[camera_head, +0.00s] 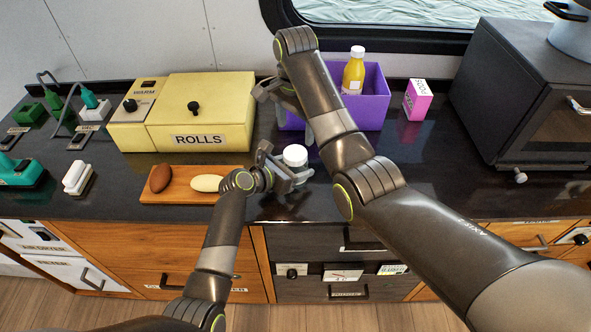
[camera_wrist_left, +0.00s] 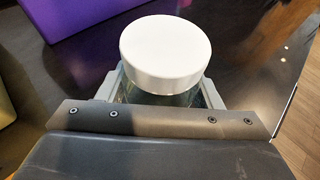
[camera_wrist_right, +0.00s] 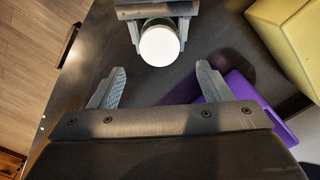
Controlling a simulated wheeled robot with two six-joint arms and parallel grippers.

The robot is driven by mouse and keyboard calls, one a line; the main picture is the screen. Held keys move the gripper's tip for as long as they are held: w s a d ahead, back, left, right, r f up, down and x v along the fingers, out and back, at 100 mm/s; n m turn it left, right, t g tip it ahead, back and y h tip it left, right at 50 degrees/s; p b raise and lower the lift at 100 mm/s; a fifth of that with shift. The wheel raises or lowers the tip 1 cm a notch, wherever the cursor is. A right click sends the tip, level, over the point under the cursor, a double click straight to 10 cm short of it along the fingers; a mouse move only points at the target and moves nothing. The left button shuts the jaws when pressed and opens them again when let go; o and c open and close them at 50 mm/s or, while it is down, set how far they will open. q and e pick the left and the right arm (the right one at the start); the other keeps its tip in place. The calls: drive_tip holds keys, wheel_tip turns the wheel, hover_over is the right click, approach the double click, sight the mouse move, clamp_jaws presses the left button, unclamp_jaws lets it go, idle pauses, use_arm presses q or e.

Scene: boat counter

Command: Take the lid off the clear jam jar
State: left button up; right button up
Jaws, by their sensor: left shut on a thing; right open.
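The clear jam jar (camera_wrist_left: 158,96) stands upright on the dark counter with its white lid (camera_wrist_left: 165,52) on top. The lid also shows in the head view (camera_head: 295,154) and in the right wrist view (camera_wrist_right: 159,46). My left gripper (camera_head: 293,176) is shut around the jar's glass body, below the lid; its fingers show on both sides of the jar in the left wrist view. My right gripper (camera_wrist_right: 158,88) is open and empty, and it points down above the counter behind the jar, apart from the lid. Most of the jar's glass is hidden by the left gripper and the lid.
A purple bin (camera_head: 372,100) with a yellow bottle (camera_head: 353,74) stands behind the jar. The yellow rolls box (camera_head: 201,115) and a wooden board (camera_head: 160,197) with rolls are to the left. A pink box (camera_head: 416,100) and dark oven (camera_head: 520,100) are to the right.

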sight(295, 152)
use_arm(q)
drive_tip(key=shift+c, duration=1.1)
clamp_jaws()
use_arm(e)
drive_tip(key=shift+f, duration=0.2)
wheel_tip(295, 152, down, 8)
drive_tip(key=shift+r, duration=0.2)
drive_tip(key=c, duration=1)
drive_tip(key=n, duration=1)
